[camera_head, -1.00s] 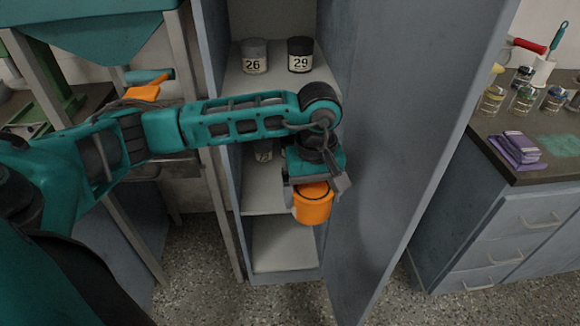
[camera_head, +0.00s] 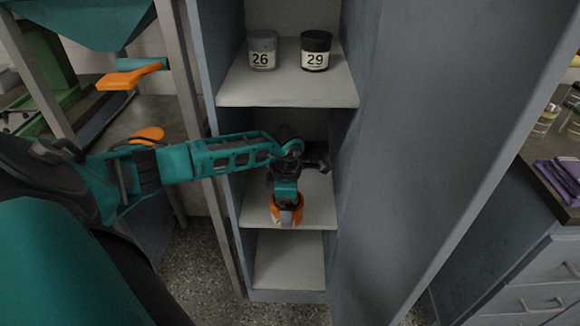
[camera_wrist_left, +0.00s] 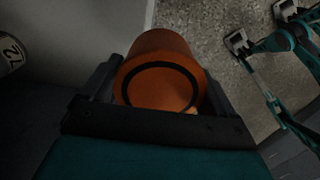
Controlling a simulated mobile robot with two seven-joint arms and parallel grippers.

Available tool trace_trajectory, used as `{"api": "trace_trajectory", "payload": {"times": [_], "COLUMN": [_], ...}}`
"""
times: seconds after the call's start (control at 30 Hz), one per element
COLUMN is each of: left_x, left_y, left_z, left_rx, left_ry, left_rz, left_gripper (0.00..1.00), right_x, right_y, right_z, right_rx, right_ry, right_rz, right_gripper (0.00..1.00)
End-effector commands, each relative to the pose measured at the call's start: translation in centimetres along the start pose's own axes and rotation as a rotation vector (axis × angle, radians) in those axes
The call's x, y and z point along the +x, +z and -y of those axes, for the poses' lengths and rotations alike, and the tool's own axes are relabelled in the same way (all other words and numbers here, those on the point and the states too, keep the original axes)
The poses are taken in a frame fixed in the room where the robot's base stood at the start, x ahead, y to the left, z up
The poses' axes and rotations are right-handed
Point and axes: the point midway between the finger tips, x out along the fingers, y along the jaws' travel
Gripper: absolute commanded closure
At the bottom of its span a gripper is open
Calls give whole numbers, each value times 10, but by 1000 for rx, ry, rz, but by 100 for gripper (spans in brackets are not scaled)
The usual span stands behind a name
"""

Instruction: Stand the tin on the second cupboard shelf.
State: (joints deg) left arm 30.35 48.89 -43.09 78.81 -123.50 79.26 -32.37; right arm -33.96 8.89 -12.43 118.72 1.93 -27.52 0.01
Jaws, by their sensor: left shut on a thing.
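My left gripper (camera_head: 287,216) is shut on the orange tin (camera_head: 299,209). In the head view the tin is at the front part of the cupboard's middle shelf (camera_head: 318,208), below the shelf with the jars. I cannot tell whether the tin touches the shelf. In the left wrist view the tin (camera_wrist_left: 160,85) sits between the fingers, with its dark-ringed round end facing the camera. Teal and grey parts that look like mine show at the right of that view; I cannot tell the state of my right gripper there.
Jars 26 (camera_head: 263,52) and 29 (camera_head: 315,52) stand on the shelf above. A jar labelled 72 (camera_wrist_left: 10,52) shows at the left of the wrist view. The bottom shelf (camera_head: 289,262) looks empty. The open cupboard door (camera_head: 420,150) stands at the right.

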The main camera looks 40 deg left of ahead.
Motion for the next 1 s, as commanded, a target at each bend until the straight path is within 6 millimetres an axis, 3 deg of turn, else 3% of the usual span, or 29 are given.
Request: {"api": "trace_trajectory", "payload": {"times": [0.2,0.5,0.83,0.9,1.0], "left_x": [2,3,3,20,29], "left_y": [2,2,2,1,1], "left_z": [-47,-96,-135,-132,-133], "left_rx": [-2,0,2,5,4], "left_ry": [1,2,-1,-6,-2], "left_rz": [3,3,2,0,0], "left_gripper": [47,47,47,47,47], "right_x": [9,21,34,36,37], "right_y": [15,32,49,46,43], "right_z": [-1,-2,3,4,6], "right_rx": [1,1,12,15,17], "right_ry": [1,2,-9,-13,-17], "right_rz": [1,2,14,3,0], "right_gripper": [71,71,71,71,71]}}
